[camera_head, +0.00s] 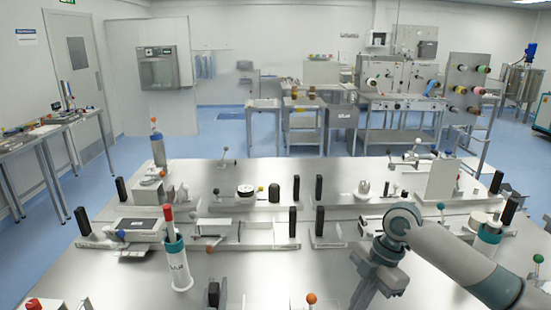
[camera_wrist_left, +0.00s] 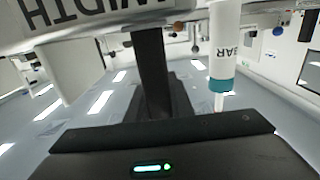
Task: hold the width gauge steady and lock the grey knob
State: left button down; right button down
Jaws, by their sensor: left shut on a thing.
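The width gauge (camera_wrist_left: 180,14) shows in the left wrist view as a pale plate with the upside-down word WIDTH along the top edge. My left gripper (camera_wrist_left: 152,70) is shut on the gauge; one dark finger stands upright against it. In the head view, a dark part of my left gripper (camera_head: 214,293) shows at the bottom edge, right of a white cylinder with a teal collar and red top (camera_head: 178,262). My right arm comes in from the right; a grey part of it hangs down at the bottom edge, its jaws hidden. I cannot pick out the grey knob.
A steel bench (camera_head: 345,245) carries rails, black posts and ball-ended levers. An orange ball (camera_head: 310,298) stands at the front edge and a green one (camera_head: 538,258) at the right.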

pick_arm(q)
jog(key=shift+f, duration=0.35)
jog(key=c, duration=1.6)
grip_release()
jog(key=shift+o, duration=0.6)
jog(key=shift+r, duration=0.2)
jog(key=shift+r, duration=0.1)
jog(key=s, duration=1.2)
